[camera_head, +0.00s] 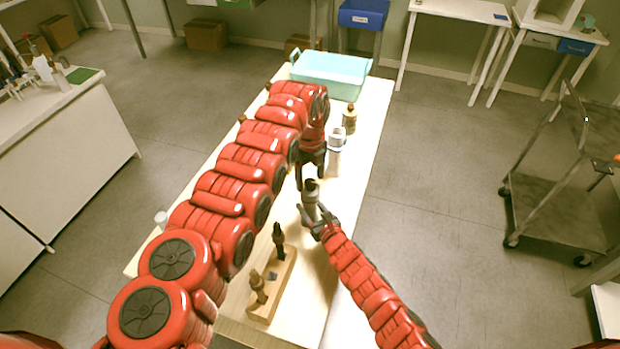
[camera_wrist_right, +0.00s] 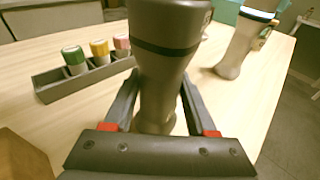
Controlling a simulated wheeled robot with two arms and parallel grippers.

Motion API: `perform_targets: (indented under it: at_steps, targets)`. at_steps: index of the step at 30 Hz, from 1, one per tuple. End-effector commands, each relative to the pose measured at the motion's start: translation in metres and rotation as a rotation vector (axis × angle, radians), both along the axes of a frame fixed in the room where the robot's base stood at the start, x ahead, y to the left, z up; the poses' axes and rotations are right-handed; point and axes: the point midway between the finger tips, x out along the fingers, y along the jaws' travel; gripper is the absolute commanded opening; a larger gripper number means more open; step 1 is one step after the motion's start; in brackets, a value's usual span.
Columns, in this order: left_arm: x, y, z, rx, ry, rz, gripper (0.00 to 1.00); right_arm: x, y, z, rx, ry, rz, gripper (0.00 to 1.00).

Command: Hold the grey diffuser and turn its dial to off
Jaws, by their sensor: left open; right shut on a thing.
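The grey diffuser (camera_head: 310,197) stands upright on the table in the head view. In the right wrist view the grey diffuser (camera_wrist_right: 166,70) fills the middle, with a dark band below its wide upper part. My right gripper (camera_head: 321,226) is shut on its lower body; the fingers (camera_wrist_right: 157,108) lie on either side of it. My left gripper (camera_head: 309,176) is open and points down, close above and behind the diffuser's top. I cannot make out the dial or its setting.
A white diffuser (camera_head: 336,138) and an amber bottle (camera_head: 349,120) stand farther back, before a teal tray (camera_head: 325,66). A wooden rack (camera_head: 263,312) with dark bottles is at the near end. A grey rack (camera_wrist_right: 60,90) holds green-, yellow- and pink-capped bottles.

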Motion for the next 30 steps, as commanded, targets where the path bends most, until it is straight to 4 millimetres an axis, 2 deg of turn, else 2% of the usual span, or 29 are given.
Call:
perform_targets:
  at_steps: [5, 12, 16, 20, 29, 30]
  targets:
    - [0.000, 0.002, 0.027, 0.001, -0.002, 0.003, 0.74, 0.000, 0.000, 0.000, 0.000, 0.001, 0.000, 0.00]
    - [0.001, 0.000, 0.081, 0.000, -0.004, 0.000, 0.74, 0.000, 0.000, 0.000, 0.000, 0.001, 0.000, 0.00]
    - [0.001, -0.001, 0.104, 0.001, -0.004, 0.000, 0.74, 0.000, 0.000, 0.000, 0.000, 0.001, 0.000, 0.00]
    - [0.000, 0.000, 0.112, 0.001, 0.001, 0.001, 0.74, 0.000, 0.000, 0.000, 0.000, 0.001, 0.000, 0.00]
    - [0.000, 0.000, 0.112, 0.001, 0.001, 0.001, 0.74, 0.000, 0.000, 0.000, 0.000, 0.001, 0.000, 0.00]
    - [0.000, 0.000, 0.112, 0.001, 0.001, 0.001, 0.74, 0.000, 0.000, 0.000, 0.000, 0.000, 0.000, 0.62]
